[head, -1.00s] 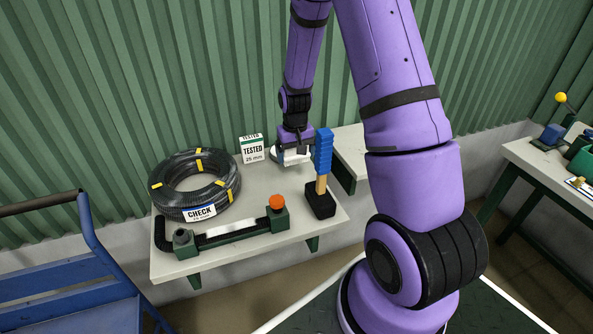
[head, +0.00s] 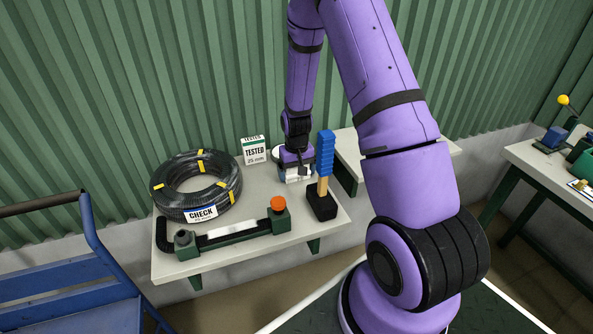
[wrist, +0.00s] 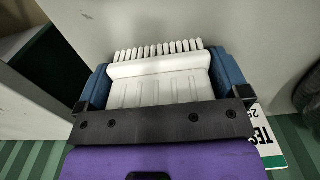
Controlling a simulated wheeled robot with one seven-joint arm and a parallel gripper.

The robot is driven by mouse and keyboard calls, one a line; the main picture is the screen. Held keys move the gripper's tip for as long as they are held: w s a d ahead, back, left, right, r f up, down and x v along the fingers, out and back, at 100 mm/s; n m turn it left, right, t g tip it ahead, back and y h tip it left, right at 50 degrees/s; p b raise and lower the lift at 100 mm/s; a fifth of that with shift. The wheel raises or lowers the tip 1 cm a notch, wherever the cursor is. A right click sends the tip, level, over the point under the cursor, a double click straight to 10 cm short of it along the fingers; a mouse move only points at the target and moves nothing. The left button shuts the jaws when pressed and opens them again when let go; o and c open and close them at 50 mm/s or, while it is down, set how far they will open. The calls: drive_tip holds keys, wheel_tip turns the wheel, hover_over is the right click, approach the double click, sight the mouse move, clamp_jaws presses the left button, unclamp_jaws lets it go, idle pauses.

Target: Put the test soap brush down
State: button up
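The soap brush (wrist: 160,90) is a white block with a row of white bristles. In the wrist view it fills the space between the blue finger pads of my gripper (wrist: 161,74), which press on both its sides. In the head view my gripper (head: 295,170) points down over the back right of the wall bench (head: 262,204), with the white brush (head: 292,178) low at its fingertips. The brush is at or just above the bench top; I cannot tell whether it touches.
A blue-handled mallet (head: 324,166) stands close on the right. A green fixture (head: 232,233) with an orange knob (head: 278,203) lies in front. Some bench in the middle is bare.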

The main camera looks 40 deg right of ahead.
wheel_tip(320, 180, up, 12)
drive_tip(key=shift+r, duration=0.1)
drive_tip(key=s+a+r+n+t, duration=0.1)
drive_tip(key=s+a+r, duration=0.2)
drive_tip(key=r, duration=0.4)
drive_tip(key=s+a+r+t, duration=0.1)
drive_tip(key=s+a+r, duration=0.15)
drive_tip(key=r, duration=0.35)
drive_tip(key=s+a+r+n+t, duration=0.1)
drive_tip(key=s+a+r, duration=0.1)
drive_tip(key=s+r, duration=0.35)
drive_tip(key=s+a+r, duration=0.2)
drive_tip(key=s+r, duration=0.1)
drive_tip(key=s, duration=0.2)
drive_tip(key=s+a+r+t, duration=0.1)
drive_tip(key=s+r, duration=0.2)
drive_tip(key=s, duration=0.2)
drive_tip(key=s+a+r+n+t, duration=0.1)
drive_tip(key=s+a+r, duration=0.1)
drive_tip(key=s+r, duration=0.2)
drive_tip(key=shift+s+a+r, duration=0.1)
drive_tip(key=shift+s+a, duration=0.2)
drive_tip(key=shift+s, duration=0.5)
drive_tip(key=shift+w, duration=0.15)
